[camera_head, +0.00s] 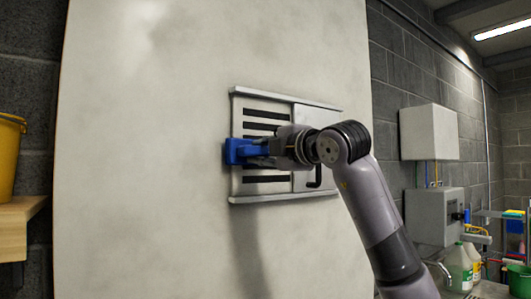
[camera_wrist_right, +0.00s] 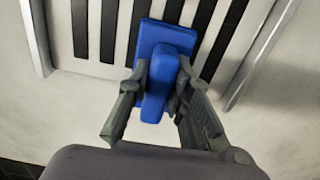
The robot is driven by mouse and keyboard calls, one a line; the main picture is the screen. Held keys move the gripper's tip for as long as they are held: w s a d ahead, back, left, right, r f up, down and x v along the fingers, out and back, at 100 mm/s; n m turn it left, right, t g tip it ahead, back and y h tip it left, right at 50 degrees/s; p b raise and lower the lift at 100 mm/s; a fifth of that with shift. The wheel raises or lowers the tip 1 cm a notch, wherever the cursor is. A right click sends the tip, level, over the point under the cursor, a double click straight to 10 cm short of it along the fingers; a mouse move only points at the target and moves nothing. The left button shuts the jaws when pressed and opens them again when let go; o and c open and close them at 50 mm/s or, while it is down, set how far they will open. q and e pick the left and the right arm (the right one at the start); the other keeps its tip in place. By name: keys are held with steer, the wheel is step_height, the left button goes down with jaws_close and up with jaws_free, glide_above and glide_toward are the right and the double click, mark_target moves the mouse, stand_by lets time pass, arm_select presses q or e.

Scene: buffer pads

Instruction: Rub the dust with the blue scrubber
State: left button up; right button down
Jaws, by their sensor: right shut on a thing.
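My right gripper (camera_head: 262,150) is shut on the blue scrubber (camera_head: 235,151). In the right wrist view the scrubber (camera_wrist_right: 166,45) shows its flat pad turned to the vent and its handle between the two fingers (camera_wrist_right: 158,88). It is over the dark slots at the left part of the white vent panel (camera_head: 302,181); whether the pad touches the slats I cannot tell. Faint grey dusty smudges (camera_head: 147,22) show on the pale wall board. My left gripper is not in view.
The vent has rails along its top and bottom (camera_head: 285,198) and a dark handle (camera_head: 315,178) at right. A yellow bucket (camera_head: 8,155) stands on a wooden shelf (camera_head: 20,215) at far left. Bottles (camera_head: 459,268) and a green bucket (camera_head: 519,279) stand at lower right.

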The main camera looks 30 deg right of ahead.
steer(key=shift+s+d+f+b, duration=0.1)
steer(key=shift+s+f+b, duration=0.1)
steer(key=shift+s+b, duration=0.5)
steer(key=shift+s+d+r+b, duration=0.15)
steer(key=shift+s+b, duration=0.35)
steer(key=shift+s, duration=0.6)
steer(key=shift+s+d+b, duration=0.15)
steer(key=shift+s+b, duration=0.3)
steer(key=shift+s, duration=0.6)
steer(key=s, duration=0.2)
steer(key=s+b, duration=0.1)
steer(key=shift+d, duration=0.25)
steer(key=shift+w, duration=0.1)
